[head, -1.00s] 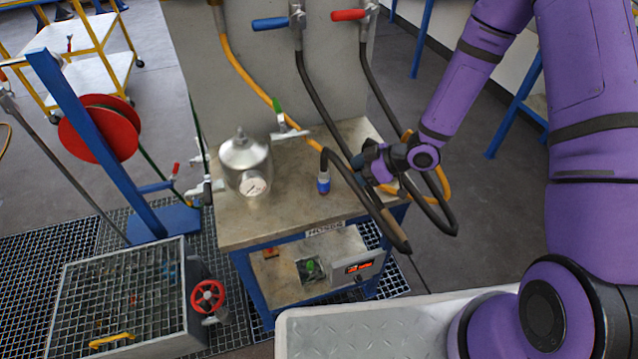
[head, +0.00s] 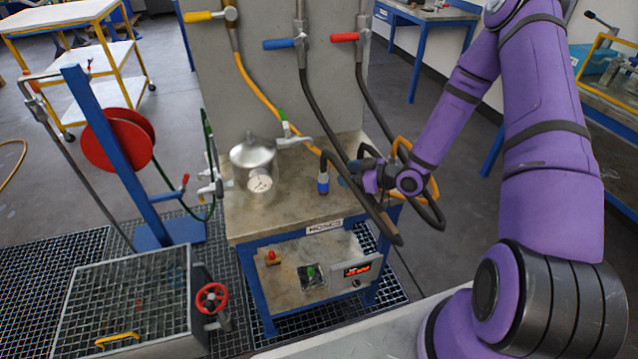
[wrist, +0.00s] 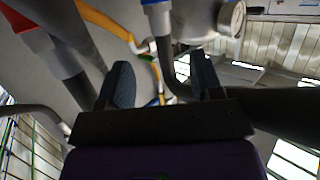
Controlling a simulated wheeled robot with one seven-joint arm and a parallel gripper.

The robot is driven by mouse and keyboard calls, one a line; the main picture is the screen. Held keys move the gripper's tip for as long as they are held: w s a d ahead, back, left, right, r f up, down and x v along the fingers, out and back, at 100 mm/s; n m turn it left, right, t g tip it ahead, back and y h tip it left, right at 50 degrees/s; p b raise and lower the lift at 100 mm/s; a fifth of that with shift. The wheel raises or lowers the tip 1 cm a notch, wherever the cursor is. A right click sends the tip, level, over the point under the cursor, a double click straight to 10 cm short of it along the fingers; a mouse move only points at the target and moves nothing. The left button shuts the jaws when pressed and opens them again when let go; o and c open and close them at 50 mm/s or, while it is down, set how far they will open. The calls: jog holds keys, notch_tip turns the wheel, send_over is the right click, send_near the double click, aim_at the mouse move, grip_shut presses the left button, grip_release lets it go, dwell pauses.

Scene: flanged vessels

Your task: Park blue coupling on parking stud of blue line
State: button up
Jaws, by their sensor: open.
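The hose arches over from the valve with the blue handle (head: 281,44). My gripper (head: 349,172) is just right of the coupling, apart from it, among the hanging black hoses. In the wrist view my gripper (wrist: 163,78) has its two fingers spread with nothing gripped between them. A blue part (wrist: 155,5) shows at the top there; I cannot tell whether it is the coupling. I cannot make out a parking stud.
The metal vessel (head: 253,158) with a gauge stands on the table (head: 290,215). A red-handled valve (head: 345,37) and a yellow-handled one (head: 204,16) are on the panel (head: 260,90). A yellow hose (head: 262,103) and black hoses crowd my gripper. The front tabletop is clear.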

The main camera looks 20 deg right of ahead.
aim_at(326, 172)
jog(key=x, duration=0.8)
jog(key=shift+w+a, duration=0.15)
jog(key=shift+a, duration=0.1)
jog(key=shift+c, duration=0.4)
grip_shut()
